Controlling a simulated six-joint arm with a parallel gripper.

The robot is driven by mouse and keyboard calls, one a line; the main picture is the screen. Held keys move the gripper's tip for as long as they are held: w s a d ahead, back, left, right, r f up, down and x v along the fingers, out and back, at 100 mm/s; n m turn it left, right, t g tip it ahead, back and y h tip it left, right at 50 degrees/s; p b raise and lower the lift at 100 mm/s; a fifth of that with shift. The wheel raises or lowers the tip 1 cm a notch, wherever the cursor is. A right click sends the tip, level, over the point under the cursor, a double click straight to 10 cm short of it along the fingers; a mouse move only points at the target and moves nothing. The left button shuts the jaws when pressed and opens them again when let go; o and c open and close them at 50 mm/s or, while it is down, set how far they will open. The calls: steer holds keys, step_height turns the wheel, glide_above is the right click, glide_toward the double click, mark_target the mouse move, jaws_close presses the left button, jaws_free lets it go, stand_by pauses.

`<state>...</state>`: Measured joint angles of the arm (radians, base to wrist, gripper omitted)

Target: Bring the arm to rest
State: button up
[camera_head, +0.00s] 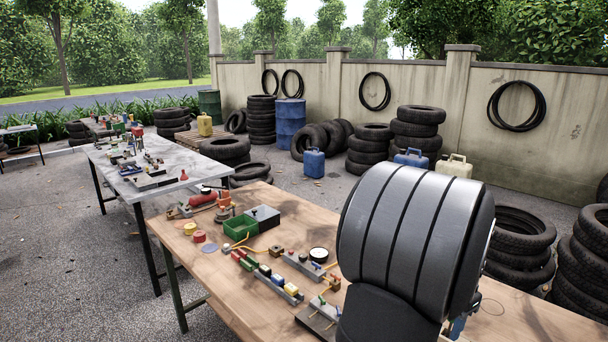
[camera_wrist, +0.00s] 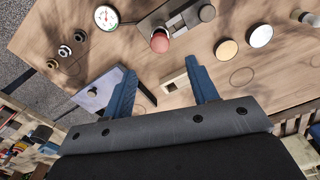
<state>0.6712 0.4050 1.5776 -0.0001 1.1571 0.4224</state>
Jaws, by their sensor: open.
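My gripper (camera_wrist: 163,86) shows in the wrist view as two blue fingers, set wide apart with nothing held between them. It is above the wooden table (camera_wrist: 112,54). A small pale block with a dark slot (camera_wrist: 174,86) lies below, between the fingers in the picture. A grey plate with a dark knob (camera_wrist: 92,92) lies by the left finger. In the head view my dark ribbed arm covers the right part of the wooden table (camera_head: 205,258). Only a bit of blue shows past it, so the gripper is mostly hidden there.
In the wrist view a dial gauge (camera_wrist: 106,17), a red knob on a grey block (camera_wrist: 160,41) and round discs (camera_wrist: 227,49) lie on the table. In the head view a green bin (camera_head: 240,228) and several rail-mounted parts (camera_head: 268,279) sit left of my arm. Tyres (camera_head: 519,240) stand behind.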

step_height(320, 180, down, 11)
steer(key=shift+r, duration=0.2)
step_height(320, 180, up, 4)
steer(key=shift+r, duration=0.7)
steer(key=o, duration=1)
steer(key=shift+o, duration=0.2)
steer(key=shift+r, duration=0.15)
steer(key=w+a+r+m, duration=0.2)
steer(key=r+m, duration=0.4)
steer(key=m, duration=0.1)
steer(key=w+a+r+m, duration=0.3)
steer(key=r+m, duration=0.3)
steer(key=m, duration=0.1)
step_height(320, 180, down, 10)
